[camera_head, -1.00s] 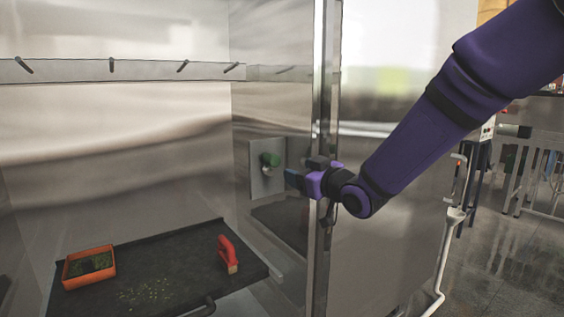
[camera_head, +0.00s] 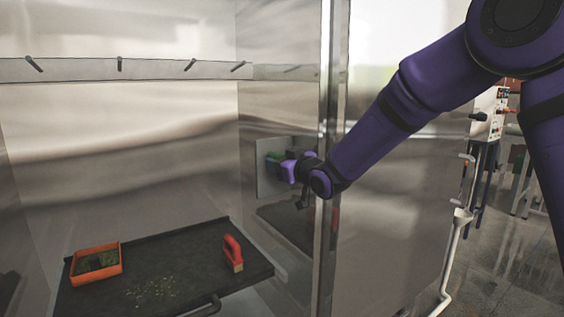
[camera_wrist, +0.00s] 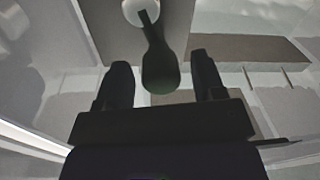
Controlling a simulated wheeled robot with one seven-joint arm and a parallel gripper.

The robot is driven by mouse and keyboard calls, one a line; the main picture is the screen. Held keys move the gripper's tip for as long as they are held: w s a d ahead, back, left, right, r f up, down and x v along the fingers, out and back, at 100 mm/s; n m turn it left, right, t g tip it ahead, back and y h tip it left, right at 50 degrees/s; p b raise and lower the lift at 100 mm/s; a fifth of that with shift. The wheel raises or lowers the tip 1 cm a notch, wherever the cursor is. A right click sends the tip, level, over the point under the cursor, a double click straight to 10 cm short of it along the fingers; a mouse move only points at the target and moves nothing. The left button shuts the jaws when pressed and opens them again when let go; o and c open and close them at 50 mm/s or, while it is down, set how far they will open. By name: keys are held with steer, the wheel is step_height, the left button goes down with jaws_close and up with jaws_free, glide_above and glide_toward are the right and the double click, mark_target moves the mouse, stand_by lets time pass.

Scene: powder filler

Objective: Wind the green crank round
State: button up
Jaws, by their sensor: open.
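The green crank (camera_head: 273,156) sits on a square metal plate (camera_head: 263,182) on the cabinet's right inner wall, mostly hidden behind my gripper in the head view. My gripper (camera_head: 279,167) reaches in past the door-side edge to the crank. In the wrist view, the crank's handle (camera_wrist: 159,70) looks dark and points down from its round hub (camera_wrist: 140,10). Its end lies between the two spread fingers of my gripper (camera_wrist: 162,80), with gaps on both sides. The fingers are open and not closed on it.
A dark tray (camera_head: 185,267) below holds an orange box (camera_head: 97,277) with green contents, a red-handled brush (camera_head: 233,253) and scattered crumbs. A rail with several hooks (camera_head: 119,65) runs along the back wall. A vertical metal edge (camera_head: 328,110) stands close beside my arm.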

steer(key=c, duration=0.9)
steer(key=shift+s+a+f+n, duration=0.1)
steer(key=shift+s+a+n, duration=0.1)
steer(key=shift+n, duration=0.45)
steer(key=shift+s+a+f+n, duration=0.1)
steer(key=shift+a+n, duration=0.05)
steer(key=shift+n, duration=0.5)
steer(key=shift+s+a+f+n, duration=0.1)
steer(key=shift+a+f+n, duration=0.1)
steer(key=shift+n, duration=0.6)
steer(key=shift+s+a+f+n, duration=0.1)
steer(key=shift+a+f+n, duration=0.1)
steer(key=shift+n, duration=0.6)
